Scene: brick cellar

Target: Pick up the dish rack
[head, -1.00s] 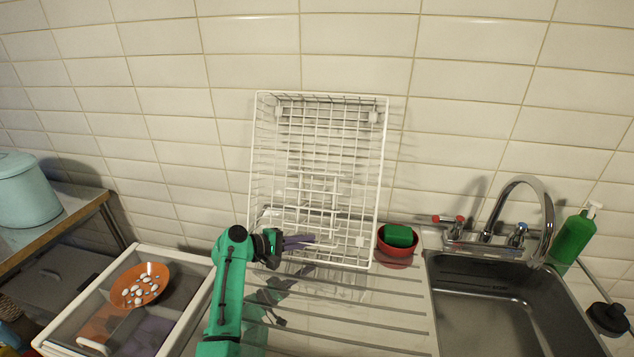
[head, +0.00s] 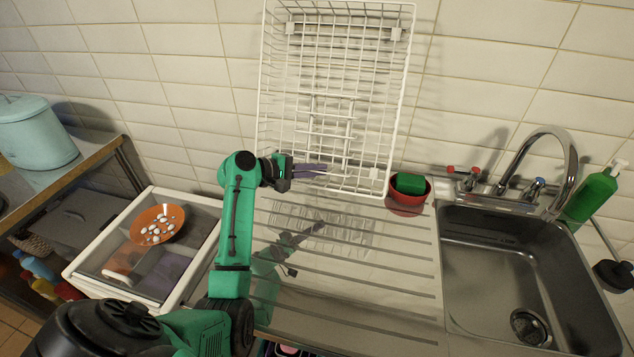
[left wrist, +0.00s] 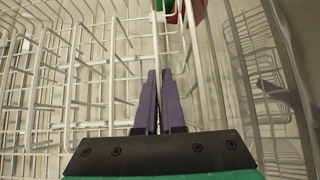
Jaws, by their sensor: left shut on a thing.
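The dish rack (head: 268,100) is a white wire basket, standing tilted up on end with its open side toward me, in front of the tiled wall. Its lower edge appears raised above the ribbed drainboard (head: 390,290), with a grid-like shadow below it. My left gripper (head: 324,169), with purple fingers, reaches in from the left and is shut on a wire near the rack's lower part. In the left wrist view the purple fingers (left wrist: 160,75) are close together among the white wires of the rack (left wrist: 72,85). The exact wire held is hard to make out. My right gripper is not in view.
A red bowl (head: 407,206) with a green block (head: 411,184) stands just right of the rack's lower corner. Further right are the tap (head: 570,160), sink (head: 500,260) and green bottle (head: 590,197). An orange plate (head: 157,224) sits at left over a white drawer unit (head: 207,207).

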